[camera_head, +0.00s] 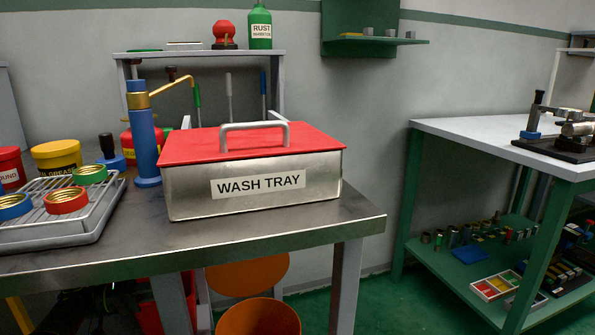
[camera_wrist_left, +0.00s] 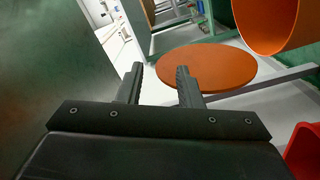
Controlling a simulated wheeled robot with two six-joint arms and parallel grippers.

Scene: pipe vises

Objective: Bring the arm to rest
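My left gripper (camera_wrist_left: 158,82) shows in the left wrist view. Its two dark fingers are apart with nothing between them, so it is open and empty. Beyond the fingertips is an orange round disc (camera_wrist_left: 207,68). Neither of my grippers is clearly seen in the head view. My right gripper is not in either view.
A closed wash tray (camera_head: 258,184) with a red lid stands on the metal table (camera_head: 280,232). A drying rack (camera_head: 40,232) with several coloured rings is at left. An orange bin (camera_head: 258,317) is below. A green bench (camera_head: 490,150) stands at right.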

